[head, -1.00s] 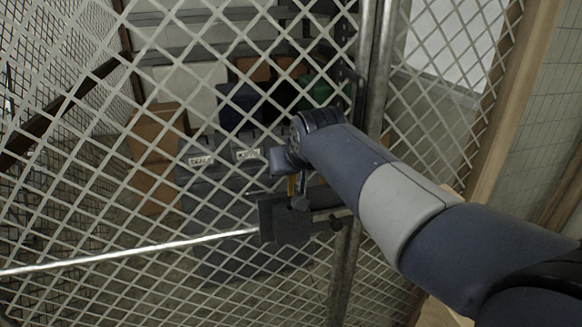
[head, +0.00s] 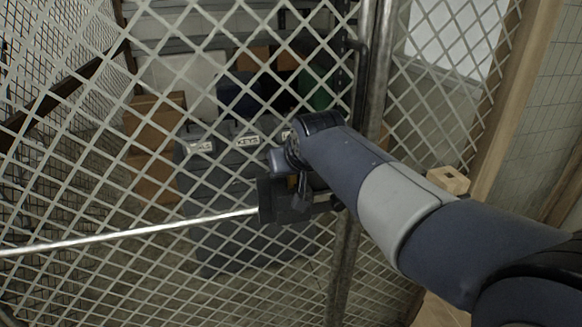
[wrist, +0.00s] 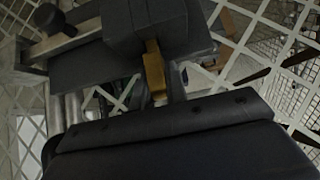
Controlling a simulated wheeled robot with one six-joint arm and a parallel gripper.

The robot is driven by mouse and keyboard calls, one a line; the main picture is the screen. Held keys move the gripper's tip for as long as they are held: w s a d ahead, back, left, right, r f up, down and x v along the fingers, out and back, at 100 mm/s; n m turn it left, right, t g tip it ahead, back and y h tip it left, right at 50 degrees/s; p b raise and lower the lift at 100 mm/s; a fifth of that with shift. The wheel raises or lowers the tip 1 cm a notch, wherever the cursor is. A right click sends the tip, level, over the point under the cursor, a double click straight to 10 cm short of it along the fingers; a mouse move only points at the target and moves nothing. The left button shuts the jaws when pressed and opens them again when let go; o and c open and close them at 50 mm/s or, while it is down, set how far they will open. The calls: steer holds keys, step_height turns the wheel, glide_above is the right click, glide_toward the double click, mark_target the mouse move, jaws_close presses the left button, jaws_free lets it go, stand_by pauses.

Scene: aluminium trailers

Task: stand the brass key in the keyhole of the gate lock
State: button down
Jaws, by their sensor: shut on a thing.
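The gate lock (head: 268,204) is a dark block on the mesh gate, at the end of a bright rod. My gripper (head: 297,186) is right at the lock in the head view, and my arm hides part of it. In the wrist view the brass key (wrist: 154,72) stands out from my shut gripper (wrist: 164,92) toward the dark lock block (wrist: 150,25). The key's far end meets the edge of that block in the picture. The keyhole is hidden, so I cannot tell whether the key is in it. The key is not clear in the head view.
The mesh gate (head: 110,200) fills the left and middle, with a bright rod (head: 130,233) across it. A metal post (head: 365,90) stands just right of the lock. Dark cases (head: 215,175) and cardboard boxes (head: 155,125) lie behind the mesh.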

steer(key=shift+f, duration=0.4)
steer(key=c, duration=1.3)
jaws_free()
steer(key=v, duration=1.1)
steer(key=shift+f, duration=0.1)
steer(key=x, duration=1)
steer(key=shift+w+a+f, duration=0.1)
steer(key=shift+w+f, duration=0.1)
steer(key=shift+w, duration=0.05)
steer(key=shift+w+r+p, duration=0.15)
steer(key=shift+r+p, duration=0.55)
steer(key=shift+r, duration=0.3)
steer(key=shift+r+p, duration=0.4)
steer(key=shift+r, duration=0.15)
